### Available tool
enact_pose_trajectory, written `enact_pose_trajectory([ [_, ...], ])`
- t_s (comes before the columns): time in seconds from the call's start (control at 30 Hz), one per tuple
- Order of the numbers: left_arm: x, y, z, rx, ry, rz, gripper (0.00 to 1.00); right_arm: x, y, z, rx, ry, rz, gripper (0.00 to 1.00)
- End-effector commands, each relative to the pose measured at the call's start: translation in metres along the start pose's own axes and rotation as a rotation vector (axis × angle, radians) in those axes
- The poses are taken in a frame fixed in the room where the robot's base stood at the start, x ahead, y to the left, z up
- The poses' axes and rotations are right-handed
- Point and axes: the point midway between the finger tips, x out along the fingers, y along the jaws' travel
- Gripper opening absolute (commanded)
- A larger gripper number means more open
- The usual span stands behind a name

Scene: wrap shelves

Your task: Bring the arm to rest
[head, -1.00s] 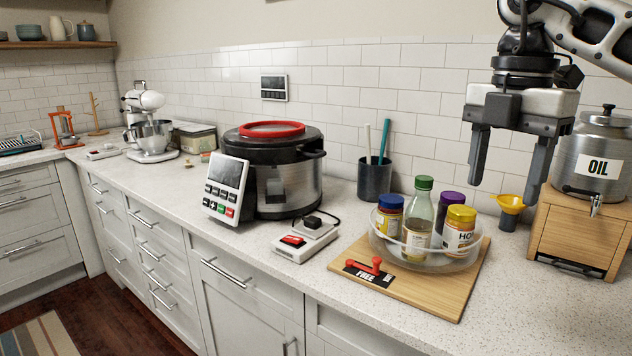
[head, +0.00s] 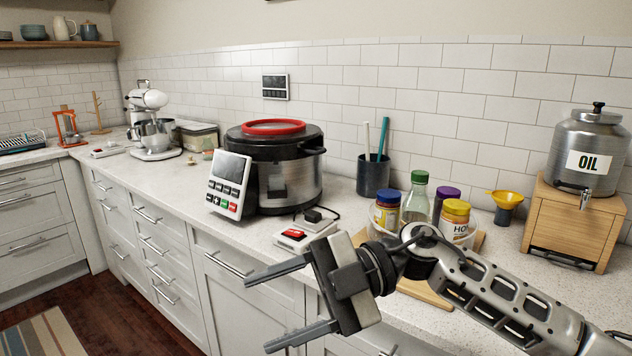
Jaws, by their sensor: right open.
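My right arm comes in from the lower right, in front of the counter's front edge. My right gripper (head: 278,307) is open and empty. Its two fingers point left, before the white cabinet fronts. It touches nothing that I can see. My arm hides most of the wooden board and the lower part of the round clear tray with the jars and bottle. My left gripper is not in view.
The counter (head: 345,205) holds a large cooker with a red ring (head: 290,180), a red-switch box (head: 297,236), a green-capped bottle (head: 416,200), a yellow-lidded jar (head: 456,222), a yellow funnel (head: 506,202) and an oil canister (head: 588,150) on a wooden stand (head: 570,225). Floor space shows at lower left.

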Motion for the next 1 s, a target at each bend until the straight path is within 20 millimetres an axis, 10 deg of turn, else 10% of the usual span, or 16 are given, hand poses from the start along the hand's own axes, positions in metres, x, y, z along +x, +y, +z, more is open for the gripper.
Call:
enact_pose_trajectory([
  [0.17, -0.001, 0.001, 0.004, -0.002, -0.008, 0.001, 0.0, 0.013, 0.006, 0.007, 0.067, 0.128, 0.523, 0.57],
  [0.37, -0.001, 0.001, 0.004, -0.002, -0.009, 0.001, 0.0, -0.027, -0.022, 0.056, 0.284, -0.012, 1.062, 0.57],
  [0.63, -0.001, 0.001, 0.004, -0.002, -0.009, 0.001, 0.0, -0.082, -0.183, 0.132, 0.791, -0.52, 1.463, 0.57],
  [0.8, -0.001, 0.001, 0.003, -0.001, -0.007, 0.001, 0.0, -0.088, -0.298, 0.136, 1.088, -0.809, 1.469, 0.57],
  [1.0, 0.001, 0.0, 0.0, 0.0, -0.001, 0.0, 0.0, -0.084, -0.373, 0.122, 1.285, -0.983, 1.409, 0.57],
])
